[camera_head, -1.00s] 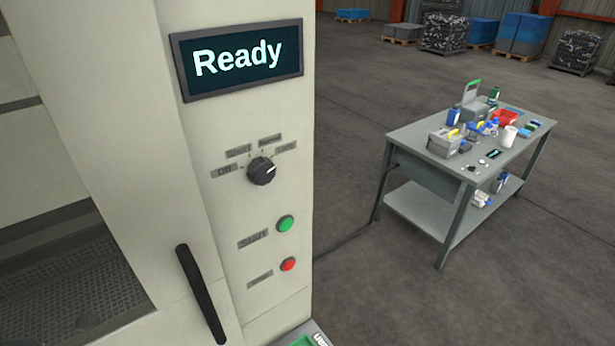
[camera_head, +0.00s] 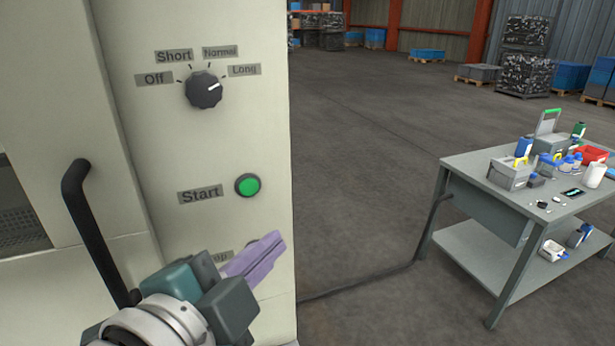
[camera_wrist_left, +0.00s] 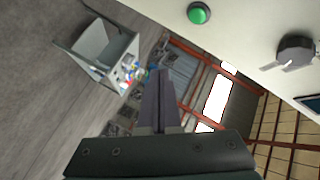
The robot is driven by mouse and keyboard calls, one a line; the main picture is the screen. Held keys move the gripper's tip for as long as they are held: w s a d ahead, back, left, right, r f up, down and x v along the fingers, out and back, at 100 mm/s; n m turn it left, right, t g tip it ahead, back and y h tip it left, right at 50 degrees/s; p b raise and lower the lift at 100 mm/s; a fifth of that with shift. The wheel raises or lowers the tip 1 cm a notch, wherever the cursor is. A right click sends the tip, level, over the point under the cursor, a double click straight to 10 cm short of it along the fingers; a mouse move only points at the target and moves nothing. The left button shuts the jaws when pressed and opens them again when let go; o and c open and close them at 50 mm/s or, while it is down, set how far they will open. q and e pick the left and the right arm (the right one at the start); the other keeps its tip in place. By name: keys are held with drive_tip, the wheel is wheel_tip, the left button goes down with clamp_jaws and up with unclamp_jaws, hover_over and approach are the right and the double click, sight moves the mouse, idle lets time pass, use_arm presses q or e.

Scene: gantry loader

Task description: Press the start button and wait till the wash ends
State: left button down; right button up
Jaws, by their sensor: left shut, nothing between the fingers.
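The green start button (camera_head: 248,185) sits on the cream machine panel, right of its "Start" label. It also shows at the top of the left wrist view (camera_wrist_left: 199,13). My left gripper (camera_head: 275,246) is shut and empty, its purple fingers pointing up and right. In the head view they are below the button, apart from it, and cover most of the stop button and part of its label. The dark mode knob (camera_head: 204,90) above has its white mark toward "Long". The display is out of the head view. My right gripper is not in view.
A black door handle (camera_head: 95,230) stands left of the buttons. A grey workbench (camera_head: 480,205) with boxes and bottles is at the right. A cable runs along the floor to it. Open floor lies between; pallets with stacks (camera_head: 525,60) are far back.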

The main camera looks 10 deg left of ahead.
sight(249, 187)
use_arm(q)
drive_tip(key=shift+a, duration=0.1)
drive_tip(key=shift+w+a+b, duration=0.6)
drive_tip(key=shift+w+a, duration=0.2)
drive_tip(key=shift+w, duration=0.4)
drive_tip(key=shift+w+a+b, duration=0.55)
drive_tip(key=shift+w+a, duration=0.3)
drive_tip(key=shift+w, duration=0.35)
drive_tip(key=shift+w+a+b, duration=0.6)
drive_tip(key=shift+w+a, duration=0.2)
drive_tip(key=shift+w, duration=0.4)
drive_tip(key=shift+w, duration=0.1)
drive_tip(key=shift+w+a, duration=0.2)
drive_tip(key=shift+w, duration=0.05)
drive_tip(key=shift+w+a, duration=0.2)
drive_tip(key=shift+w, duration=0.05)
